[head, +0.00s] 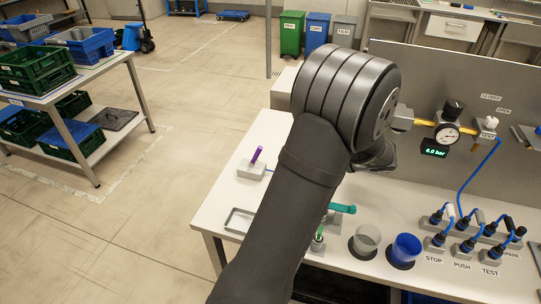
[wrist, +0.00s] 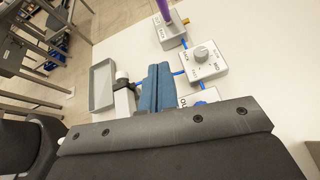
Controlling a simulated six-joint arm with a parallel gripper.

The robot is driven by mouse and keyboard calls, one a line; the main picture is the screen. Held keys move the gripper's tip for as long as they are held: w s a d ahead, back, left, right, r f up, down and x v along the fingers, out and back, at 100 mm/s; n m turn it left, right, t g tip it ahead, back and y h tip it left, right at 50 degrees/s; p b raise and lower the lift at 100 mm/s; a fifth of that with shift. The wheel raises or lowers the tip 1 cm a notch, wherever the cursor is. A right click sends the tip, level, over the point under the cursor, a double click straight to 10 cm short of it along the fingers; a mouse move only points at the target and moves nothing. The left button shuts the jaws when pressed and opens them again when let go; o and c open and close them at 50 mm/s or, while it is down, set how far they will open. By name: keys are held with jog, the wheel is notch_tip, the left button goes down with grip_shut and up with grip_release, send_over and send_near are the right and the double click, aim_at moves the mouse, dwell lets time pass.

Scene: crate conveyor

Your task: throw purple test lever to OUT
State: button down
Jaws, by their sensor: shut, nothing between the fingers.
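The purple test lever (head: 256,154) stands up from a small grey box (head: 250,170) at the left end of the white bench, its top tilted a little to the right. In the wrist view the purple lever (wrist: 163,9) shows at the top edge, cut off by the frame, on its grey base (wrist: 171,38). My gripper (wrist: 158,68) is shut and empty, its blue fingers together, below the lever's base in the picture and apart from the lever. In the head view my arm hides the fingers.
A grey box with a round knob (wrist: 206,54) sits beside the lever base, joined by blue tubing. A grey tray (wrist: 102,86) and a white dark-capped post (wrist: 124,98) stand left of my fingers. Clear and blue cups (head: 405,250) stand at the bench's front.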

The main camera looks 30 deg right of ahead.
jog(key=d+t, duration=0.1)
send_near(256, 157)
notch_tip(256, 157, down, 3)
jog(key=shift+w+d+f, duration=0.1)
jog(key=shift+h, duration=0.3)
jog(key=w+a, duration=0.1)
jog(key=w, duration=0.1)
jog(key=w+a+r, duration=0.1)
jog(key=shift+w+a, duration=0.2)
jog(key=shift+w, duration=0.2)
jog(key=shift+r, duration=0.15)
